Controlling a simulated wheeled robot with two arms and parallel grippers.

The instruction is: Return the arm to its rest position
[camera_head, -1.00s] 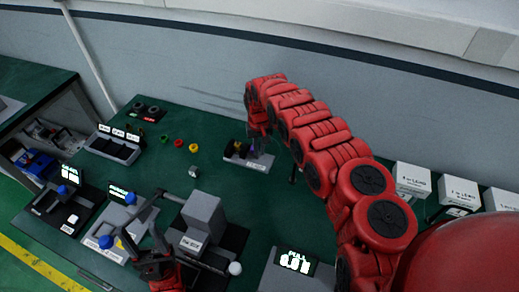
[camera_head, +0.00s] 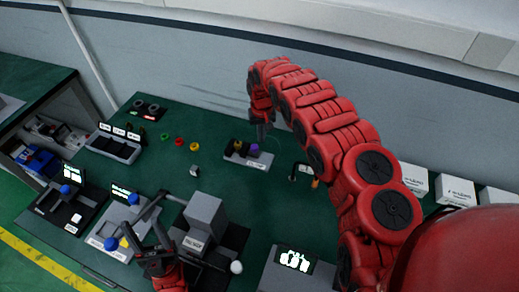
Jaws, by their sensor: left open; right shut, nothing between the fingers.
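My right arm is the large red arm that arches in from the lower right over the green table (camera_head: 225,125). Its gripper (camera_head: 262,135) points down near the back of the table, above or beside a small tray (camera_head: 246,160) with a purple block (camera_head: 254,149) and a dark piece. It is shut and holds nothing. My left gripper (camera_head: 145,240) is low at the front left, in front of a grey block-like device (camera_head: 203,218). Its fingers are spread and empty.
Devices with blue knobs (camera_head: 111,243) stand at the front left. Red, yellow and green rings (camera_head: 180,142) lie near the middle. White boxes (camera_head: 456,190) line the right, and a display device (camera_head: 293,262) stands at the front.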

